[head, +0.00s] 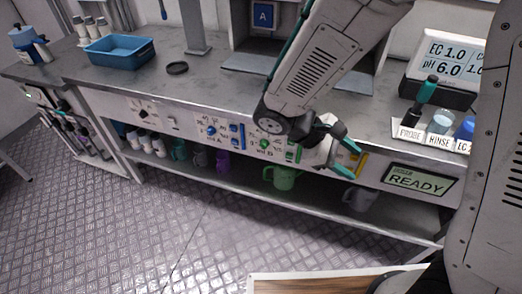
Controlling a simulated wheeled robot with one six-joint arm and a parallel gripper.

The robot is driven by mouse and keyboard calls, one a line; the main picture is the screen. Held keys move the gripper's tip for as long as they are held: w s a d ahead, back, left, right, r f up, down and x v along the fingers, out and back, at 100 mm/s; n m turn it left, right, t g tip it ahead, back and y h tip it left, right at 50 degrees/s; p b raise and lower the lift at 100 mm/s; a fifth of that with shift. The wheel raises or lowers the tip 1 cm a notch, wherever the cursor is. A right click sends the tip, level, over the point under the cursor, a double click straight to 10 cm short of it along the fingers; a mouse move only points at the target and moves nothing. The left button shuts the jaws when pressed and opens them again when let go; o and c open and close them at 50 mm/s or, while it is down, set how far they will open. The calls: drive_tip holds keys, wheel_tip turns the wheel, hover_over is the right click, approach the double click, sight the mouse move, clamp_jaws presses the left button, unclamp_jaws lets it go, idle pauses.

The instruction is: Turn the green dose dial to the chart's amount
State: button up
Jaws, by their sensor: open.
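The green dose dial (264,144) is on the white front panel (185,128) below the worktop, with small markings around it that are too small to read. It shows just below my arm's wrist. My gripper (343,158) is open, with teal-tipped fingers, in front of the panel to the right of the green dial. It appears empty and apart from the dial. A blue dial (211,131) sits further left on the same panel. I cannot pick out a dose chart with a readable amount.
A screen (418,181) reads READY at the panel's right. A meter (440,62) shows EC 1.0 and pH 6.0 above labelled bottles. A blue tray (119,50) and black ring (177,68) lie on the worktop (215,85). A green mug (283,177) stands on the shelf below.

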drive_tip(key=w+a+f+n+t+h, duration=0.2)
drive_tip(key=w+a+f+n+t, duration=0.25)
drive_tip(key=f+n, duration=0.2)
drive_tip(key=w+a+f+n+t+h, duration=0.1)
drive_tip(key=w+a+f+n+t, duration=0.35)
drive_tip(key=f+t, duration=0.2)
drive_tip(key=n+t+y, duration=0.7)
drive_tip(key=n+t, duration=0.1)
drive_tip(key=n, duration=0.1)
approach(263, 147)
drive_tip(key=x, duration=0.8)
drive_tip(key=shift+w+r, duration=0.15)
drive_tip(key=shift+w, duration=0.05)
drive_tip(key=c, duration=1)
drive_tip(key=shift+o, duration=0.2)
